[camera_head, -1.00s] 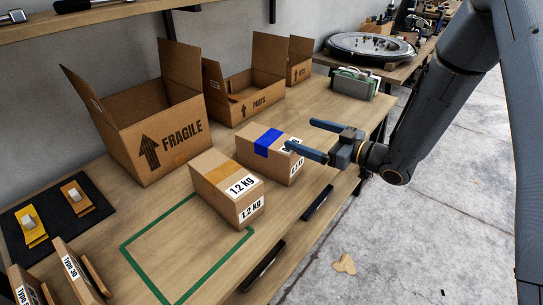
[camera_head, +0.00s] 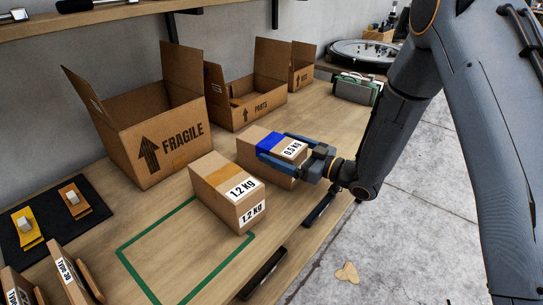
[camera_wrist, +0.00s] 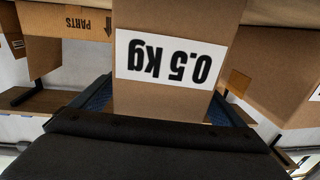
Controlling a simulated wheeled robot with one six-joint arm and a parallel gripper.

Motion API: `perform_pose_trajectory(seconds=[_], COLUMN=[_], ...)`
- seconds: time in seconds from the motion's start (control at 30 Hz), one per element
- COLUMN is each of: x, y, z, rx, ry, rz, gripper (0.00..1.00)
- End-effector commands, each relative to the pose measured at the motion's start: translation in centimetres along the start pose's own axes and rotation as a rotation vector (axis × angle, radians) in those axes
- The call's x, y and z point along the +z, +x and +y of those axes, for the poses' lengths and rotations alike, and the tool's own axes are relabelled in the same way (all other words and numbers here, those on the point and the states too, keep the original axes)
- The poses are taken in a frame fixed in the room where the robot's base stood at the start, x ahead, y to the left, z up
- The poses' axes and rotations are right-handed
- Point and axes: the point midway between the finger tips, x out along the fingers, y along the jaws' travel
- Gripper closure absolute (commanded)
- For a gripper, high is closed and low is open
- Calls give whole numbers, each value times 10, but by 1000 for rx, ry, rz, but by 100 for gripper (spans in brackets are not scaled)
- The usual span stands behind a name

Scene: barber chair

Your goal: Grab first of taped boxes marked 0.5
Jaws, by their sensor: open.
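My gripper (camera_head: 277,155) is open, with one finger along each side of this box. I cannot tell whether the fingers touch it. In the wrist view the box end sits between the fingers, close to the dark palm. The 1.2 kg box (camera_head: 212,187) with brown tape stands just to the left and nearer.
Open cartons marked FRAGILE (camera_head: 160,142) and PARTS (camera_head: 240,110) stand behind. A green taped outline (camera_head: 128,262) lies on the bench, mostly clear. A black mat (camera_head: 45,226) with small items and standing boxes (camera_head: 72,282) are at left. Black handles (camera_head: 262,274) line the bench's front.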

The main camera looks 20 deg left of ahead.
Motion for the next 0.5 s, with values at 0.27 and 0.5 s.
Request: perform_pose_trajectory(seconds=[0.27,0.5], x=[0,0], y=[18,17], z=[0,0], rx=[1,1], ry=[1,1], rz=[0,0], gripper=[6,23])
